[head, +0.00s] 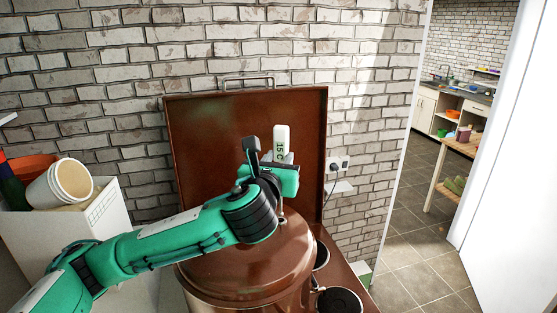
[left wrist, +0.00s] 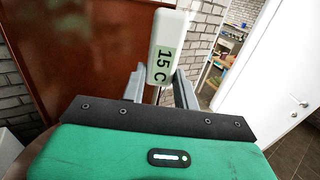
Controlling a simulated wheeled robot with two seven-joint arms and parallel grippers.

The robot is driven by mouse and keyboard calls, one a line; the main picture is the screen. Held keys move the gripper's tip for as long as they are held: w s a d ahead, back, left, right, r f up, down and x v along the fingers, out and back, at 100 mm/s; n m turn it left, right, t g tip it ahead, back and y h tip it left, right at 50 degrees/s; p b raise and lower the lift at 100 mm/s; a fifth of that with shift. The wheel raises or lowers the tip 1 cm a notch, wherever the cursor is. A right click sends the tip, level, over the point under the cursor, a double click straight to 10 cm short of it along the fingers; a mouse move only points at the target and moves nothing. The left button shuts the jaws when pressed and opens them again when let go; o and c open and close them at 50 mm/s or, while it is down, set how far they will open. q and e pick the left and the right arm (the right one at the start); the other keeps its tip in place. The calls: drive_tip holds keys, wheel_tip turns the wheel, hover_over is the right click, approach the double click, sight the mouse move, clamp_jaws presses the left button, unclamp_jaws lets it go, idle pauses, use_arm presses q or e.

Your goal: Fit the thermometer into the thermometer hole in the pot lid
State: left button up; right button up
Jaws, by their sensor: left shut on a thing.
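The thermometer (head: 282,140) has a white head with a green display reading 15 C. It stands roughly upright in my left gripper (head: 268,158), above the far part of the pot lid. In the left wrist view the thermometer (left wrist: 166,45) shows between the two grey fingers of the left gripper (left wrist: 160,85), which is shut on it. Its lower part is mostly hidden by the gripper. The brown, shiny pot lid (head: 225,272) sits on the pot below my left arm. I cannot make out the thermometer hole or where the tip is. My right gripper is not in view.
The pot stands on a brown stove with a raised back panel (head: 210,130) close behind the gripper. Black burners (head: 340,301) lie at the right. A wall socket (head: 338,164) is right of the panel.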

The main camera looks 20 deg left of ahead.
use_arm(q)
drive_tip(key=shift+p, duration=0.35)
idle(0.7)
drive_tip(key=shift+p, duration=0.6)
idle(0.4)
drive_tip(key=shift+f+b, duration=0.4)
drive_tip(key=shift+f, duration=0.25)
drive_tip(key=shift+f+b, duration=0.4)
drive_tip(key=shift+f, duration=0.4)
drive_tip(key=shift+f+b, duration=1.05)
drive_tip(key=shift+f, duration=0.8)
